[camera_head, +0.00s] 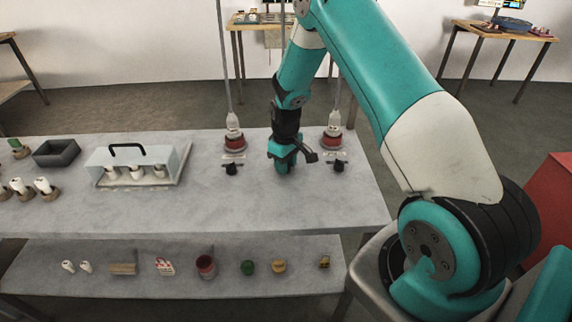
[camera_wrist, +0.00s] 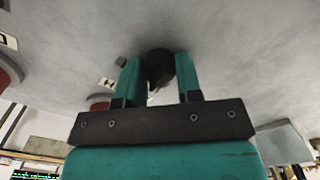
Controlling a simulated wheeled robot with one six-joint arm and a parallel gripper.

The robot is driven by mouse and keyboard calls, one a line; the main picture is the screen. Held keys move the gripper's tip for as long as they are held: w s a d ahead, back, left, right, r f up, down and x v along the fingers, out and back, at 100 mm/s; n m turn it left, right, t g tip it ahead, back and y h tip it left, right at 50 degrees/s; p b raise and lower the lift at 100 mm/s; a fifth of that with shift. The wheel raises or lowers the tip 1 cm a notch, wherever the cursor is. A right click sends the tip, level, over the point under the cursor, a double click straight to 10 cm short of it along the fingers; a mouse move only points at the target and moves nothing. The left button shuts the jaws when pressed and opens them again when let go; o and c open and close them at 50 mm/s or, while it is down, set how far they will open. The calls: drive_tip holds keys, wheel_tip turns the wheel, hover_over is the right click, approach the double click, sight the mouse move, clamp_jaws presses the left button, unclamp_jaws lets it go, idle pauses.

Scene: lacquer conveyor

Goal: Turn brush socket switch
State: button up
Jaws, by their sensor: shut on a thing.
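My gripper (camera_head: 285,168) is over the tabletop, between two red-based sockets, the left one (camera_head: 235,143) and the right one (camera_head: 333,142). In the wrist view my gripper (camera_wrist: 158,75) points at the grey surface, its teal fingers closed on both sides of a dark rounded knob (camera_wrist: 157,66). In the head view this knob is hidden by my gripper. A black switch knob (camera_head: 232,168) stands in front of the left socket and another (camera_head: 338,166) in front of the right one. I cannot tell how the held knob is turned.
A clear case (camera_head: 178,160) with a black handle holds white-topped items left of the sockets. A dark open box (camera_head: 57,153) and several brushes or bottles stand further left. A lower shelf (camera_head: 120,290) carries small items. Bare tabletop lies in front of my gripper.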

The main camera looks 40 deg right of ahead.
drive_tip(key=m+b, duration=0.1)
drive_tip(key=m, duration=0.3)
drive_tip(key=shift+m, duration=2.2)
drive_tip(key=o, duration=0.9)
drive_tip(key=shift+o, duration=0.2)
wheel_tip(320, 180, up, 18)
drive_tip(key=b, duration=0.2)
drive_tip(key=shift+f, duration=0.25)
drive_tip(key=shift+s, duration=0.1)
